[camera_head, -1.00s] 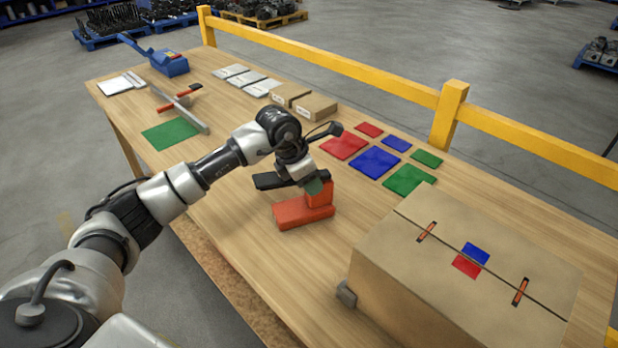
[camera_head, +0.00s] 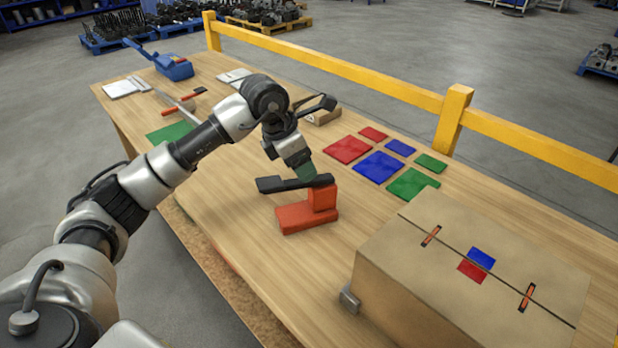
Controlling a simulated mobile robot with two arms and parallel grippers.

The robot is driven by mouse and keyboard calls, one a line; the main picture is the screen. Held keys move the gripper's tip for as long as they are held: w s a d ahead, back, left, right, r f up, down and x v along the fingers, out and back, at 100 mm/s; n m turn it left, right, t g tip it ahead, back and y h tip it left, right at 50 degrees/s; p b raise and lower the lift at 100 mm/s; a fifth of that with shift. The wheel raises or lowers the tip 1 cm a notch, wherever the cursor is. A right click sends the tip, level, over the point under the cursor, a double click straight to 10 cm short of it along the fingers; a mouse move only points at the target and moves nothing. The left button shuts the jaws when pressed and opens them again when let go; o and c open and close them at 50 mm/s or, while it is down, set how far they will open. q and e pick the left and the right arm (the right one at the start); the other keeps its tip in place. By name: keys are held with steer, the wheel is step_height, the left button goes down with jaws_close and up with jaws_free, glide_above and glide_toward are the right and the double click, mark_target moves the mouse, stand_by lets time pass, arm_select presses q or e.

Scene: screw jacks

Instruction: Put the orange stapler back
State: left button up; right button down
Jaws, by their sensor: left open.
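The orange stapler (camera_head: 306,217) stands on the wooden table near its middle. It has an orange base and upright block, with a long black arm on top pointing left. My left gripper (camera_head: 306,172) is just above and behind the black arm, pointing down at its right end. It is open and holds nothing. Its greenish fingertips overlap the arm's edge in the picture, so I cannot tell whether they touch it. My right gripper is out of view.
Red, blue and green mats (camera_head: 378,166) lie behind the stapler. A blue tool (camera_head: 172,66) is at the far left. A yellow rail (camera_head: 350,78) runs along the back. Table left of the stapler is clear.

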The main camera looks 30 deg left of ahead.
arm_select(q)
steer(key=shift+v, duration=2.3)
